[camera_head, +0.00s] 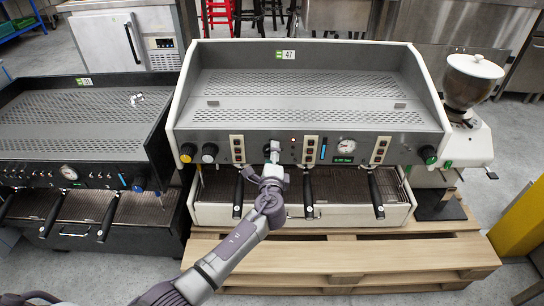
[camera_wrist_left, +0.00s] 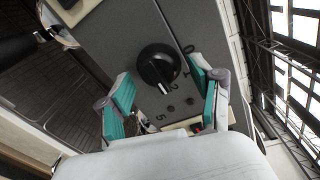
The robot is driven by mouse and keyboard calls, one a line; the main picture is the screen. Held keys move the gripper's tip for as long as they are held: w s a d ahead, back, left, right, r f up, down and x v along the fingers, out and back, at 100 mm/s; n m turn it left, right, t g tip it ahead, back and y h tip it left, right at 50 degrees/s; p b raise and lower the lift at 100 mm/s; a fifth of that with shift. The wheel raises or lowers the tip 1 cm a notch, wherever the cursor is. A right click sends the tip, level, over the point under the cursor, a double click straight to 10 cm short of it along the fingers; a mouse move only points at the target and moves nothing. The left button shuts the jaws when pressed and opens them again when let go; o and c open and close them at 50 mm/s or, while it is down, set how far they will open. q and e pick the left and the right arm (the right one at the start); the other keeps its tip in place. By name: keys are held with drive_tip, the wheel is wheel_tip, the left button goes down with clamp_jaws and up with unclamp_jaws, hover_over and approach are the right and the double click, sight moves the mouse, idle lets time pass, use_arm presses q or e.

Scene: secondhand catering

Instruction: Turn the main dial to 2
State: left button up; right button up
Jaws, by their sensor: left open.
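The main dial (camera_wrist_left: 157,65) is a round black knob on the grey front panel of the white-sided coffee machine (camera_head: 300,117). A white pointer mark shows at its lower edge in the left wrist view. My left gripper (camera_head: 272,155) is at the panel's middle in the head view and largely hides the dial there. In the left wrist view its green-padded fingers (camera_wrist_left: 160,83) are open, one on each side of the dial, with gaps. My right gripper is not in view.
The panel also carries a yellow-ringed knob (camera_head: 187,152), a gauge (camera_head: 346,146) and a green-ringed knob (camera_head: 429,155). Black portafilter handles (camera_head: 308,192) hang below. A black coffee machine (camera_head: 85,130) stands left, a grinder (camera_head: 468,85) right. Wooden pallets (camera_head: 350,255) lie underneath.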

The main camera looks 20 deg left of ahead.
use_arm(q)
drive_tip(key=v, duration=1.2)
